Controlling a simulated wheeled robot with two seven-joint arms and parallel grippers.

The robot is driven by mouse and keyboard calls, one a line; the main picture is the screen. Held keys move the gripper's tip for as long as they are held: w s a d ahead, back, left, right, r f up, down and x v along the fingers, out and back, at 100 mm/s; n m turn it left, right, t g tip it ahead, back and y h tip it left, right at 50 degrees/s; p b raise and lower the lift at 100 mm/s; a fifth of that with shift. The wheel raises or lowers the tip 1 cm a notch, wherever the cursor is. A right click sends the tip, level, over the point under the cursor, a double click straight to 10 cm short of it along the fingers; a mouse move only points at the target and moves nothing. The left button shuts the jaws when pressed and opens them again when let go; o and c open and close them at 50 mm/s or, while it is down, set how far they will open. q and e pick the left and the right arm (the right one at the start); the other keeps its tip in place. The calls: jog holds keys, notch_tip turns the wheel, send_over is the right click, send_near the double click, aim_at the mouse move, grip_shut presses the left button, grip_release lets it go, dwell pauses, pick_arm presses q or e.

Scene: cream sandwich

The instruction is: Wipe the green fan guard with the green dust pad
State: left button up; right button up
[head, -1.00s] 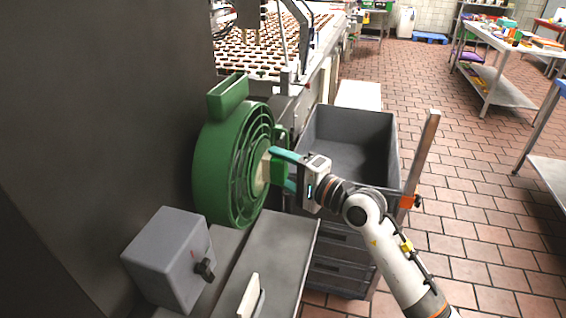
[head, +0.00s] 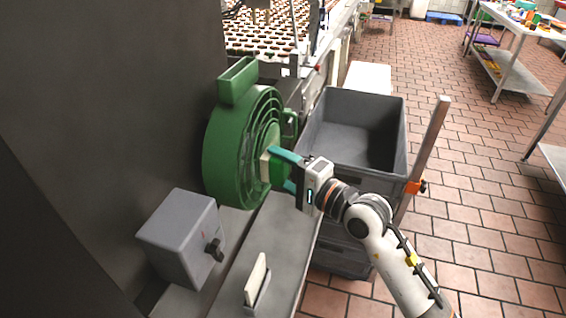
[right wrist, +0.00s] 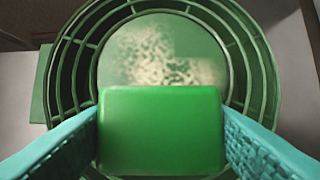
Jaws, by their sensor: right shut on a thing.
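The green fan (head: 228,150) stands upright, its round ringed guard (head: 262,112) facing right. In the right wrist view the guard (right wrist: 257,75) has a round middle disc with a speckled tan dust patch (right wrist: 150,62); its upper right part looks clean green. My right gripper (head: 277,169) is shut on the green dust pad (right wrist: 160,130), one finger on each side. The pad's pale face (head: 264,166) is turned to the middle of the guard, at or very near it; contact cannot be told. The pad hides the disc's lower part. My left gripper is not in view.
A grey box with a black knob (head: 180,235) stands in front of the fan. A grey crate (head: 365,100) stands behind my right arm, beside a metal post (head: 428,145). Tiled floor is open at right.

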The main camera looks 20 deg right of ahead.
aim_at(280, 132)
jog(key=shift+r+p, duration=0.3)
jog(key=shift+r, duration=0.3)
jog(key=shift+w+d+f+b, duration=0.1)
jog(key=shift+w+d+b, duration=0.1)
jog(key=shift+b, duration=0.15)
jog(key=shift+w+d+b, duration=0.4)
jog(key=shift+w+b, duration=0.1)
jog(key=shift+w, duration=0.1)
jog(key=w+d+b, duration=0.2)
jog(key=w, duration=0.1)
jog(key=shift+w+d+b, duration=0.15)
jog(key=shift+w+b, duration=0.1)
jog(key=shift+b, duration=0.05)
jog(key=shift+w+d+f+b, duration=0.1)
jog(key=shift+w+d+b, duration=0.45)
jog(key=shift+w+b, duration=0.4)
jog(key=shift+w+d+b, duration=0.3)
